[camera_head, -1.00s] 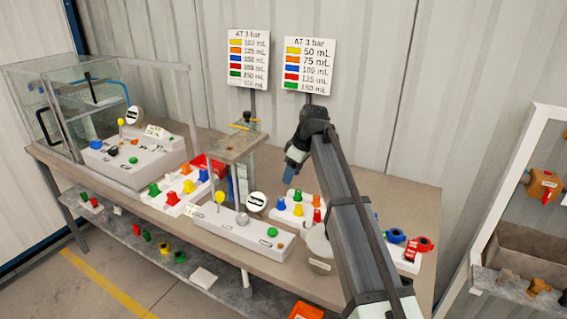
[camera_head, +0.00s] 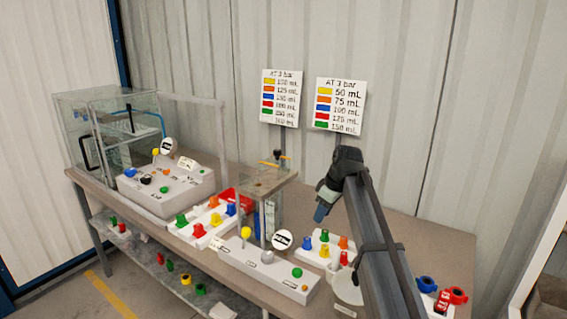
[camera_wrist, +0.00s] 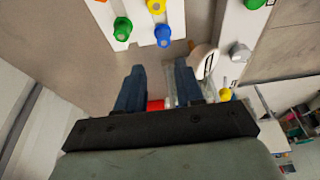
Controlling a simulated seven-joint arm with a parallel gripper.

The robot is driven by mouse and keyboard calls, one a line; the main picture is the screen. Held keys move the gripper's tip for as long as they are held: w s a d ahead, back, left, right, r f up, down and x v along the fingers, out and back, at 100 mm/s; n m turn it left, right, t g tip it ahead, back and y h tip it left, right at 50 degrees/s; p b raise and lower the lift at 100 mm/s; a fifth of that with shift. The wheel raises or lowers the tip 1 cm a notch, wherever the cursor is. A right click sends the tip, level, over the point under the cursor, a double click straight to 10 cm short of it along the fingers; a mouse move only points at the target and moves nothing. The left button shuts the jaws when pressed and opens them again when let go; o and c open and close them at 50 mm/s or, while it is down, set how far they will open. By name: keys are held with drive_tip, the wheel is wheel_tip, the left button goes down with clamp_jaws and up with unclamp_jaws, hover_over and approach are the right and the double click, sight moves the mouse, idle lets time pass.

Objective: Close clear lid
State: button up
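A large clear-walled enclosure (camera_head: 85,108) stands at the left end of the bench, around the back of a white pump unit (camera_head: 165,187). Black and blue handles show on or through its clear panels. A pale-edged clear panel or frame (camera_head: 190,98) extends right from it over the unit. I cannot tell which clear panel is the lid, or its exact angle. A smaller clear tank (camera_head: 270,215) stands mid-bench. My gripper (camera_head: 320,212) hangs above the bench right of this tank, well away from the enclosure. In the wrist view its two dark fingers (camera_wrist: 159,85) are apart, with nothing seen held.
A second white pump unit (camera_head: 265,270) and white trays with coloured knobs (camera_head: 205,225) occupy the bench front. Two volume signs (camera_head: 282,98) stand behind. Red and blue fittings (camera_head: 455,296) lie at the right. The bench's back right is bare.

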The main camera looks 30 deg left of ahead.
sight(275, 162)
drive_tip(key=shift+m, duration=0.6)
drive_tip(key=w+d, duration=0.2)
drive_tip(key=w+d+f, duration=0.1)
drive_tip(key=w+d, duration=0.1)
drive_tip(key=w+d+f, duration=0.1)
drive_tip(key=w, duration=0.1)
drive_tip(key=shift+w+d+f, duration=0.2)
drive_tip(key=shift+w+d, duration=0.2)
clamp_jaws()
drive_tip(key=w+a+r+m+g+y, duration=0.4)
drive_tip(key=w+a+r+y, duration=0.2)
drive_tip(key=w+a+y, duration=0.25)
drive_tip(key=a+r+m+g+y, duration=0.1)
drive_tip(key=a+r+m+y, duration=0.3)
drive_tip(key=r+m, duration=0.5)
drive_tip(key=shift+y, duration=0.45)
drive_tip(key=x, duration=0.3)
drive_tip(key=s+x, duration=0.1)
drive_tip(key=x, duration=0.3)
drive_tip(key=s+x, duration=0.1)
drive_tip(key=x, duration=0.3)
drive_tip(key=shift+d+r, duration=0.3)
drive_tip(key=shift+r, duration=0.15)
drive_tip(key=shift+s+a, duration=0.45)
drive_tip(key=shift+s, duration=0.25)
